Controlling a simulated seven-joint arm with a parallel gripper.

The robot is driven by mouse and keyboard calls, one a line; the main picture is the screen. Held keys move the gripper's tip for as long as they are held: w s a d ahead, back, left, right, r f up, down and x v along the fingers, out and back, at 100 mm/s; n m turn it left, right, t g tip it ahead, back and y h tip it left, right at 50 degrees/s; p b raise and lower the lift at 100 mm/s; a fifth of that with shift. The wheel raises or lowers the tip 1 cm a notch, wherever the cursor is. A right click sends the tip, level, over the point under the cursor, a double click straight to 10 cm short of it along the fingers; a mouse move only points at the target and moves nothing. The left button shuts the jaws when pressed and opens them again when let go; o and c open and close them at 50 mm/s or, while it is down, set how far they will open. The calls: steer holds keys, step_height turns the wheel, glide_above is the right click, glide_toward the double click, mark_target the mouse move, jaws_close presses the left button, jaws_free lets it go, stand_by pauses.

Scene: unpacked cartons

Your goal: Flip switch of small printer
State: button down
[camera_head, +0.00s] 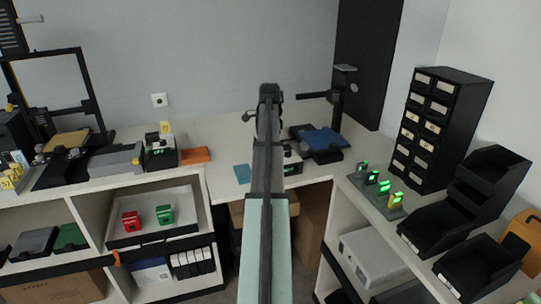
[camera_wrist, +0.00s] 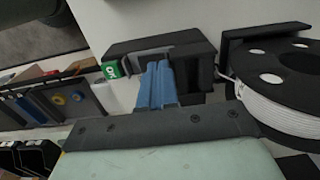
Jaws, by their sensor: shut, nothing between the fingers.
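The small printer (camera_head: 323,139) stands on the back worktop, just right of my arm. It has a dark base, a blue bed and a dark upright post. A green-lit panel (camera_head: 292,168) shows low at its front left, partly behind my arm. In the wrist view my gripper (camera_wrist: 158,68) has its blue fingers together and empty, in front of a dark housing (camera_wrist: 195,58). A small green part with white marks (camera_wrist: 111,70) is just left of the fingertips. I cannot tell whether the fingers touch the housing. In the head view my arm hides the gripper.
A white spool (camera_wrist: 285,85) sits close right of the fingers. A larger printer (camera_head: 75,145) stands on the left. Black drawers (camera_head: 440,125), several green-lit switches (camera_head: 380,187) and dark bins (camera_head: 435,225) are on the right. An orange tray (camera_head: 195,155) lies left of my arm.

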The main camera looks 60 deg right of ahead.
steer(key=shift+f, duration=0.7)
stand_by(0.5)
steer(key=shift+r, duration=3.5)
